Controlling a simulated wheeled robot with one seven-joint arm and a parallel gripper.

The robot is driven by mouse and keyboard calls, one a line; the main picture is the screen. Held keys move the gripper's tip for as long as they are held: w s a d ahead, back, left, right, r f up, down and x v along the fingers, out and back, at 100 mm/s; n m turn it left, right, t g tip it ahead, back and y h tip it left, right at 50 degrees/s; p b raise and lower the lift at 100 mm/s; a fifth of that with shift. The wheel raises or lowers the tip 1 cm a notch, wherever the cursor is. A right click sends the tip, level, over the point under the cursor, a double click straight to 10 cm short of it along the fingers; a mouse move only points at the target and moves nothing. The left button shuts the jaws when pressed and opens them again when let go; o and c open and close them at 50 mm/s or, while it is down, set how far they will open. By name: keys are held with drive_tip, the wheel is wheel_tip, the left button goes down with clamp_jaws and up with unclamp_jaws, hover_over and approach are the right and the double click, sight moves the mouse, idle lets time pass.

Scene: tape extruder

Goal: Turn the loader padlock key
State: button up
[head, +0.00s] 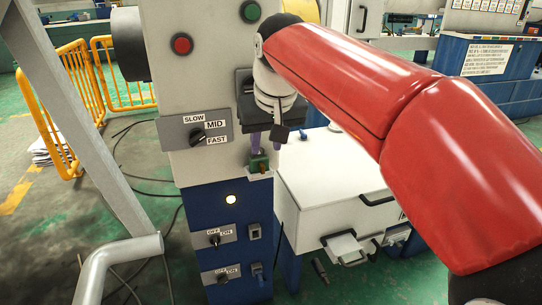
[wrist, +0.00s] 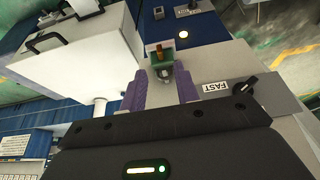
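My gripper (head: 266,146) points down in front of the machine panel, just above a small green block (head: 258,163) on a light bracket. The wrist view, turned roughly upside down, shows my gripper's (wrist: 163,76) two purple fingers spread apart. The green block (wrist: 157,60) with a brown-orange part shows just beyond the fingertips. A small grey metal piece (wrist: 168,77) lies in line with the gap between the fingers; I cannot tell if it is touched. No padlock key can be made out for certain.
A SLOW/MID/FAST selector (head: 196,136) sits left of the gripper. OFF/ON switches (head: 214,239) and a lit lamp (head: 231,199) are below. A white cabinet (head: 325,185) stands close on the right. Yellow barriers (head: 75,90) are at left.

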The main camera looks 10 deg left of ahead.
sight(263, 166)
drive_tip(key=b+x, duration=0.1)
drive_tip(key=x, duration=0.6)
drive_tip(key=shift+f, duration=0.1)
clamp_jaws()
